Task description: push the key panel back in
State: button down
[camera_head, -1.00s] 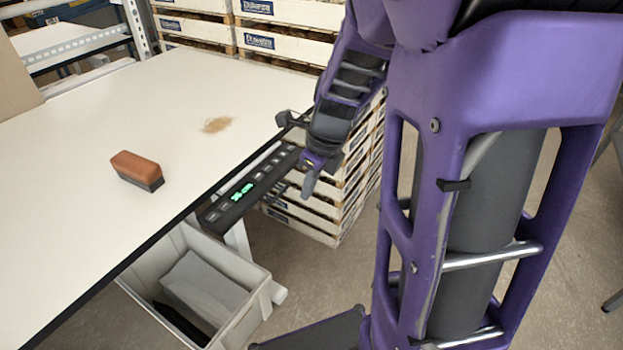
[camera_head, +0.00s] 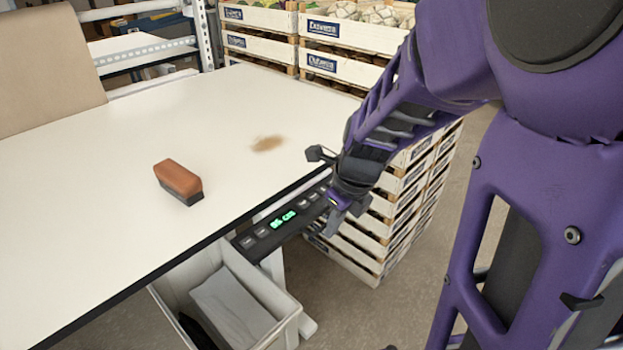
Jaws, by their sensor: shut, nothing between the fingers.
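The key panel (camera_head: 262,233) is a dark bar with small keys and a lit green display. It sticks out from under the front edge of the white table. My gripper (camera_head: 341,218) is at the panel's right part, in front of it, and hides that end. Its fingers are shut with nothing between them. I cannot tell whether the fingertips touch the panel.
A brown brush (camera_head: 178,181) lies on the white table (camera_head: 110,240) near a small brown dust patch (camera_head: 267,144). A grey bin (camera_head: 285,301) with contents stands below the panel. Stacked white crates (camera_head: 385,235) stand behind my gripper.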

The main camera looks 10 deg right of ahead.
aim_at(299, 206)
jog(key=w+a+p, duration=0.1)
jog(key=w, duration=0.1)
jog(key=w+a+p, duration=0.2)
jog(key=w, duration=0.1)
jog(key=w+a+p, duration=0.1)
jog(key=w+a, duration=0.1)
jog(key=shift+w+a+p, duration=0.2)
jog(key=shift+w+p, duration=0.05)
jog(key=shift+p, duration=0.15)
